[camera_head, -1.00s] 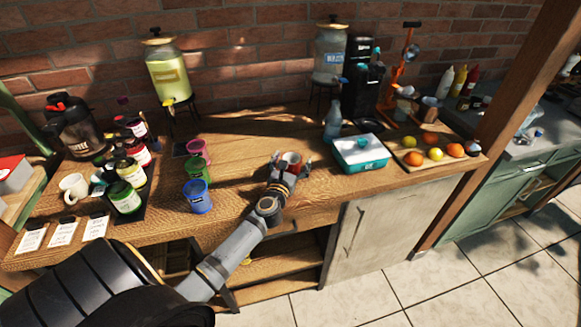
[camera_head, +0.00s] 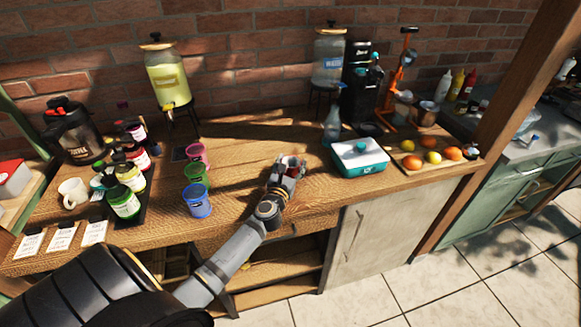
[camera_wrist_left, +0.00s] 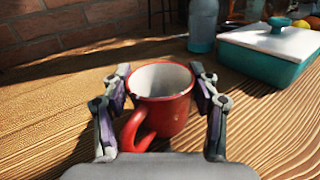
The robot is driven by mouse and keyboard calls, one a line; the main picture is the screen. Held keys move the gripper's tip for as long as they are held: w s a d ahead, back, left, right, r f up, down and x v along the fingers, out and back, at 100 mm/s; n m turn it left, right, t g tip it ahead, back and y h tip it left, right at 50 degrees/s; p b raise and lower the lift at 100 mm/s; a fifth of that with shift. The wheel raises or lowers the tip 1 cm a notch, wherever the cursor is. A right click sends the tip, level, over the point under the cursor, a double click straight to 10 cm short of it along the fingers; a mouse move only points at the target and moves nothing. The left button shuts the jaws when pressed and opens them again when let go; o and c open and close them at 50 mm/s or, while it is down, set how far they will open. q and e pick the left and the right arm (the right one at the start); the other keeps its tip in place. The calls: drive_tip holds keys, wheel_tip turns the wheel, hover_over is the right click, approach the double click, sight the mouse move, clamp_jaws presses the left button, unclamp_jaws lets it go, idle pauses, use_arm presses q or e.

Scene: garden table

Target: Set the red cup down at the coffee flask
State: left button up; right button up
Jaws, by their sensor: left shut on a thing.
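The red cup (camera_wrist_left: 165,113), white inside with its handle toward the camera, is upright between the fingers of my left gripper (camera_wrist_left: 160,95) in the left wrist view. The gripper is shut on it. In the head view my left gripper (camera_head: 289,165) holds the cup over or on the wooden table's middle; I cannot tell whether its base touches the wood. The dark coffee flask (camera_head: 74,131) with a black and red top stands at the table's far left, well away from the cup. My right gripper is not in view.
Pink (camera_head: 197,155), green (camera_head: 196,174) and blue (camera_head: 197,199) cups stand left of my gripper. Syrup bottles (camera_head: 124,202) and a white mug (camera_head: 73,193) stand between them and the flask. A teal box (camera_head: 360,158) is to the right. Bare wood (camera_head: 240,150) lies behind the gripper.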

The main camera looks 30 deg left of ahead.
use_arm(q)
drive_tip(key=shift+r+p, duration=4.1)
drive_tip(key=shift+r, duration=9.9)
drive_tip(key=s+d+f+m+h, duration=0.1)
drive_tip(key=s+d+f, duration=0.3)
drive_tip(key=d+f, duration=0.2)
drive_tip(key=s+d+f+m+h+b, duration=0.1)
drive_tip(key=s+d+f, duration=0.3)
drive_tip(key=f, duration=0.7)
drive_tip(key=s+d+f+m+h+b, duration=0.1)
drive_tip(key=s+d+f+h, duration=0.2)
drive_tip(key=d+f, duration=0.5)
drive_tip(key=shift+s+d+f+m+t, duration=0.3)
drive_tip(key=shift+s+f+t, duration=0.1)
drive_tip(key=shift+s+f, duration=0.25)
